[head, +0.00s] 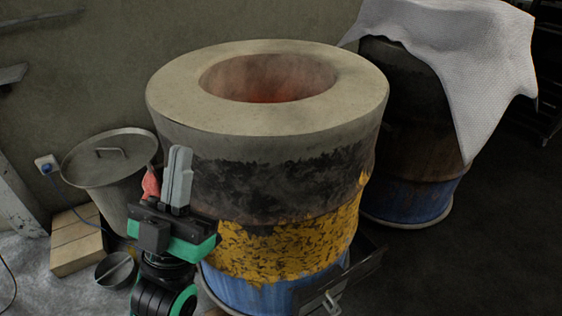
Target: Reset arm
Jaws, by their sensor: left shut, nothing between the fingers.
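My left gripper (179,160) is at the lower left of the head view, in front of the barrel oven's left side. Its grey fingers point up and are closed together with nothing between them. The barrel oven (275,180) stands in the middle, with a thick pale rim, a dark band, peeling yellow paint and a blue base. Its top opening is uncovered and glows reddish inside. I cannot tell whether the gripper touches the oven wall. My right gripper is not in view.
A lidded metal bin (108,160) stands at the left, with a wooden block (75,243) and a small round dark pan (116,270) near it. A second barrel (415,150) with a white cloth (455,45) stands behind right. A dark tray (355,275) juts from the oven's lower front. Floor at right is clear.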

